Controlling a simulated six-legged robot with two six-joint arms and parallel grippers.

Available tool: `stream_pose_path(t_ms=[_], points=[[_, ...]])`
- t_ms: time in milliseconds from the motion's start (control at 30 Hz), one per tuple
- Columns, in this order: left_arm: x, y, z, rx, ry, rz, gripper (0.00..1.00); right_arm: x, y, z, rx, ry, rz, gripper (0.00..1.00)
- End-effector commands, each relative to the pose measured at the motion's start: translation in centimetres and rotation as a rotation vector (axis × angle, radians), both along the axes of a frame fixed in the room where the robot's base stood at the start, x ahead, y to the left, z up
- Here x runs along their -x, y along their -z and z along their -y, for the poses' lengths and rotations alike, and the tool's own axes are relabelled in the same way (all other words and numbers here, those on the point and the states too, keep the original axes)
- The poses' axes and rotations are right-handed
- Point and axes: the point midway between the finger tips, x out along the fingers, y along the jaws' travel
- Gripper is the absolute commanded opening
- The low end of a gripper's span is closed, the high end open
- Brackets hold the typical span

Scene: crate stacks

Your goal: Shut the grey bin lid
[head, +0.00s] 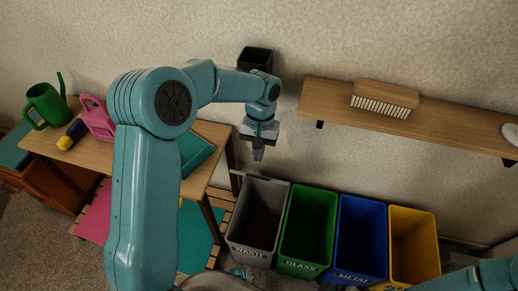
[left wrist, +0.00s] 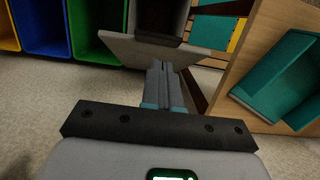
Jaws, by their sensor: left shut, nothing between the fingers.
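The grey bin (head: 233,244) stands at the left end of the bin row, marked WASTE, with its top open and its inside dark. Its grey lid (head: 267,179) shows as a thin strip along the bin's back edge. In the left wrist view the lid (left wrist: 120,45) is a flat grey panel standing out from the bin. My left gripper (head: 258,155) is shut and empty, pointing down just above and behind the bin's back edge. In the left wrist view its fingertips (left wrist: 160,66) overlap the lid's edge; I cannot tell whether they touch it. My right gripper is out of view.
Green (head: 303,268), blue (head: 358,274) and yellow (head: 427,271) open bins stand to the right. A wooden shelf (head: 455,129) with a brush (head: 385,97) hangs above them. A wooden table (head: 215,131) with a watering can (head: 46,104) and other items stands left.

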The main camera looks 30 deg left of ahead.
Motion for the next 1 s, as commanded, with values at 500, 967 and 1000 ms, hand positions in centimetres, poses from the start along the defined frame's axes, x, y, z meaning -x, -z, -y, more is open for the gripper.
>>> stream_pose_path(t_ms=[500, 967, 1000], points=[[0.6, 5.4, 0.3, 0.001, 0.0, 0.001, 0.0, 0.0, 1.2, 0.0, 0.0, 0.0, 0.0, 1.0], [0.6, 5.6, -0.1, -0.002, -0.001, 0.011, 0.0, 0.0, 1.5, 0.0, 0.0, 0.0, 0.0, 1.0], [0.6, 5.7, -0.2, -0.003, -0.001, 0.015, 0.0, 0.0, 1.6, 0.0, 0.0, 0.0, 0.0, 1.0]])
